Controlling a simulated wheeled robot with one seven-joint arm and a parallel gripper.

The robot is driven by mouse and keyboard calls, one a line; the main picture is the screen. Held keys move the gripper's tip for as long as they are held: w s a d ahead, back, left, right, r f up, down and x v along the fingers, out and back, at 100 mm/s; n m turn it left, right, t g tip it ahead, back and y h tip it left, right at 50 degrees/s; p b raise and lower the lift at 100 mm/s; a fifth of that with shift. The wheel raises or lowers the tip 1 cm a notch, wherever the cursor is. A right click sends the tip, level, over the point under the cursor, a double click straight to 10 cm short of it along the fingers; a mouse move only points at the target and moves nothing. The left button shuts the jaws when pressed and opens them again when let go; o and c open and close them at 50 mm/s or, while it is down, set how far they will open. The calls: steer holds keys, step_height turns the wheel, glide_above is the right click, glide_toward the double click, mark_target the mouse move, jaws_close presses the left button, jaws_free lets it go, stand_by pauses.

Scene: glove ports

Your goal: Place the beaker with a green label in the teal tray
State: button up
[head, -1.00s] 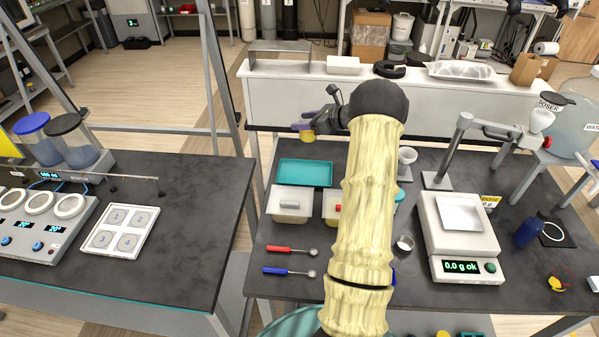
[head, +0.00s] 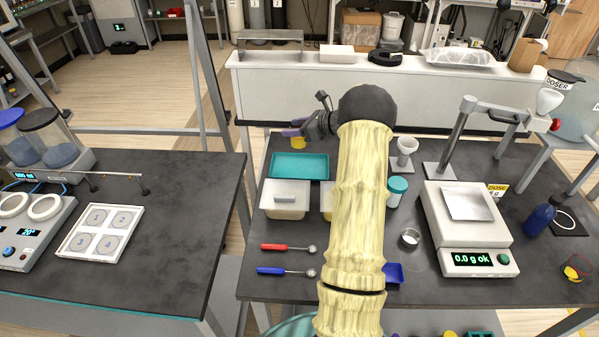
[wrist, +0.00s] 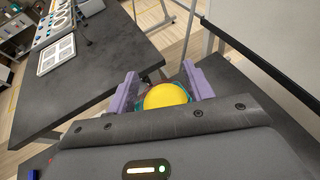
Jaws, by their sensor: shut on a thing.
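My gripper (head: 293,133) has purple fingers and is shut on a small vessel with yellow in it (wrist: 166,95), likely the beaker. In the head view its yellow part (head: 298,143) shows just under the fingers. A little green-teal shows beside the yellow in the wrist view, but I cannot tell whether it is a label. The teal tray (head: 300,166) lies empty on the dark table, just nearer than the gripper. The held vessel is in the air by the tray's far edge. My arm hides part of the table to the right of the tray.
Red (head: 288,248) and blue (head: 287,271) scoops lie nearer. A teal-lidded jar (head: 397,190), a funnel stand (head: 406,150) and a balance (head: 468,225) are to the right. A gap separates the left bench (head: 180,210).

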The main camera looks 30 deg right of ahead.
mark_target(295, 143)
steer(key=shift+f+p, duration=0.65)
steer(key=shift+f, duration=2.4)
steer(key=shift+f+p, duration=0.45)
steer(key=shift+f, duration=1.45)
steer(key=shift+f, duration=0.15)
steer(key=o, duration=1.1)
steer(key=shift+o, duration=0.2)
